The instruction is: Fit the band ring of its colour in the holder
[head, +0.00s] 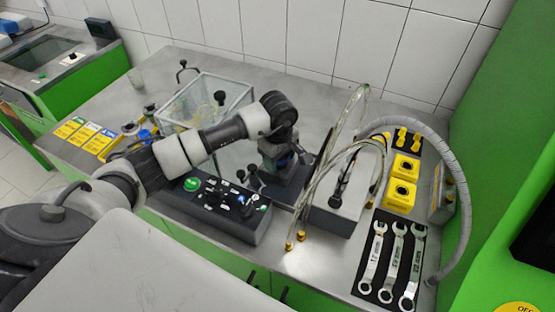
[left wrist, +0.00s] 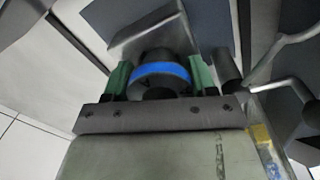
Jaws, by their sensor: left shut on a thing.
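My left gripper (head: 284,172) is over the middle of the bench, behind the black control box; its fingertips are hard to make out in the head view. In the left wrist view its green-padded fingers (left wrist: 160,76) are shut on a dark round part with a blue band (left wrist: 160,71), one finger on each side. A metal plate lies just beyond the part. A small blue round thing (head: 145,135) lies on the bench at the left, partly behind my arm. I cannot tell which thing is the holder. My right gripper is not in view.
The black control box (head: 215,212) stands at the front edge. A clear-walled box (head: 205,98) stands behind my arm. Hoses (head: 335,150), yellow blocks (head: 401,194) and wrenches on a black mat (head: 393,262) occupy the right.

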